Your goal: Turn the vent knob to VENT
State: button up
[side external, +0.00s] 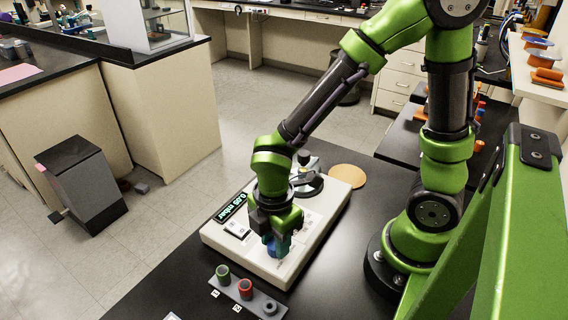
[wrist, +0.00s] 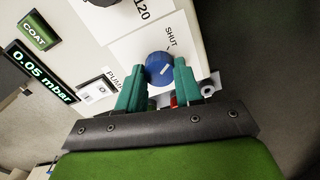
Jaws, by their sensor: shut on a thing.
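The blue vent knob (wrist: 158,66) sits on a white panel of the profiler (wrist: 189,30), between the green fingertips of my gripper (wrist: 161,70). The fingers are shut on the knob's sides. The word SHUT is printed just above the knob in the wrist view, and a PUMP label is partly covered by the left finger. A VENT label does not show. A small pale mark shows on the knob, but I cannot tell exactly where it points. In the side view, my gripper (side external: 276,230) reaches down onto the blue knob (side external: 277,247) at the instrument's near end.
The profiler's display (wrist: 40,75) reads 0.05 mbar, beside a green COAT sign (wrist: 39,30). A small rack (side external: 257,301) with green, red and grey round parts stands in front of the instrument. A tan disc (side external: 348,176) lies behind it.

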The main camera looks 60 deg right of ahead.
jog(key=m, duration=1)
jog(key=shift+m, duration=0.4)
jog(key=shift+w+m, duration=0.1)
jog(key=shift+m, duration=1.6)
jog(key=o, duration=1)
jog(key=shift+o, duration=0.2)
jog(key=shift+r, duration=0.1)
notch_tip(320, 180, up, 17)
